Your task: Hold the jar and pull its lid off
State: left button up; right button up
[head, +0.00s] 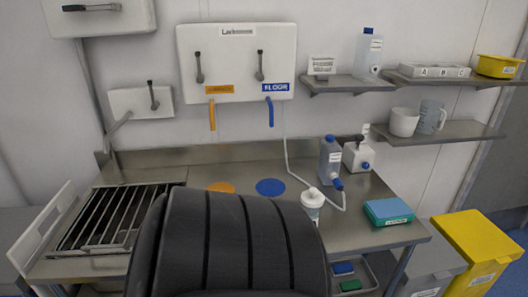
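A white jar (313,212) with a pale lid (313,193) on top stands upright near the front of the steel table (345,215). It has printing on its side, and its lower left is close to or behind a large dark ribbed shape (235,245) at the bottom centre. The lid looks seated on the jar. Neither of my grippers is in view. The dark shape hides the front middle of the table, and I cannot tell what is behind it.
A blue-capped bottle (330,158) and a white dispenser (358,156) stand behind the jar, with a thin hose nearby. A teal box (388,212) lies at right. A metal rack (112,222) is at left. Orange (220,187) and blue (270,187) discs mark the table.

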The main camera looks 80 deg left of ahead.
aim_at(315, 213)
jog(key=u, duration=1.45)
jog(key=k+u, duration=0.25)
jog(key=u, duration=0.25)
jog(key=k+j+u, duration=0.1)
jog(key=k+u, duration=0.2)
jog(key=u, duration=0.15)
